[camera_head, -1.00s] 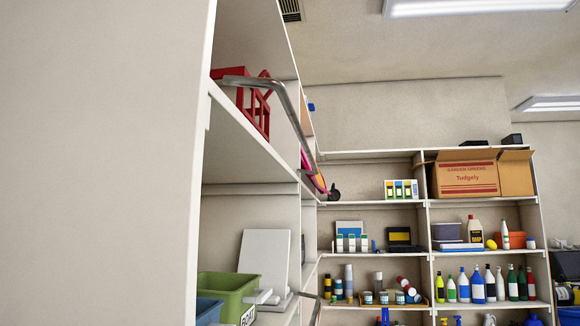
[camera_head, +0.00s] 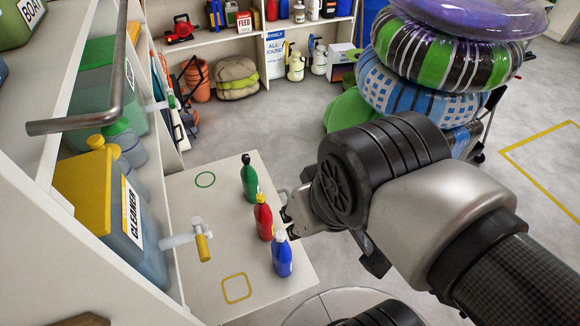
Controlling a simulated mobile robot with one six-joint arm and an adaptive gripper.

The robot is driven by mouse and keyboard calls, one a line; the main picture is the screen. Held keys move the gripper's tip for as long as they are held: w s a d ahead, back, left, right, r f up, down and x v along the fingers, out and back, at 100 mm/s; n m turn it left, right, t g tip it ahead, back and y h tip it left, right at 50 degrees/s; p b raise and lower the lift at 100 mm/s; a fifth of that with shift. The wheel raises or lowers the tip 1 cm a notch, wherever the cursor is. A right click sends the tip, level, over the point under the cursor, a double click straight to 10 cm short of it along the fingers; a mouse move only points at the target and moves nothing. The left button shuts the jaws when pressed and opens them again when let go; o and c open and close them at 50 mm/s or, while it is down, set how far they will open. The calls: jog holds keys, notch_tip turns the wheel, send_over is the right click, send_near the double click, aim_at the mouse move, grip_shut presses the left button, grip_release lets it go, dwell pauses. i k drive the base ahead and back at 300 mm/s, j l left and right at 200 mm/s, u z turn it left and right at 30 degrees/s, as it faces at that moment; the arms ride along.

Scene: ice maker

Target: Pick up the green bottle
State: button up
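The green bottle (camera_head: 249,182) stands upright on a white table (camera_head: 185,205), with a dark cap. A red bottle (camera_head: 264,218) with a yellow cap stands in front of it, and a blue bottle (camera_head: 282,257) with a white cap is nearest, forming a row. My gripper (camera_head: 290,215) is just right of the red bottle, at the table's right side, apart from the green bottle and lower in the picture. Its fingers are small and partly hidden by my wrist, so I cannot tell their opening or whether they touch the red bottle.
A tap-like fitting (camera_head: 200,238) juts over the table from the left shelf, beside a cleaner container (camera_head: 130,215). Stacked inflatable rings (camera_head: 425,75) stand beyond my arm. Floor at right is clear.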

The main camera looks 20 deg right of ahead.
aim_at(249, 176)
jog(key=i+l, duration=0.3)
jog(key=l, duration=0.15)
jog(key=i+l+u, duration=0.25)
jog(key=l+u, duration=0.25)
jog(key=i+l+u, duration=0.2)
jog(key=l, duration=0.25)
jog(key=l+u, duration=0.25)
jog(key=u, duration=0.75)
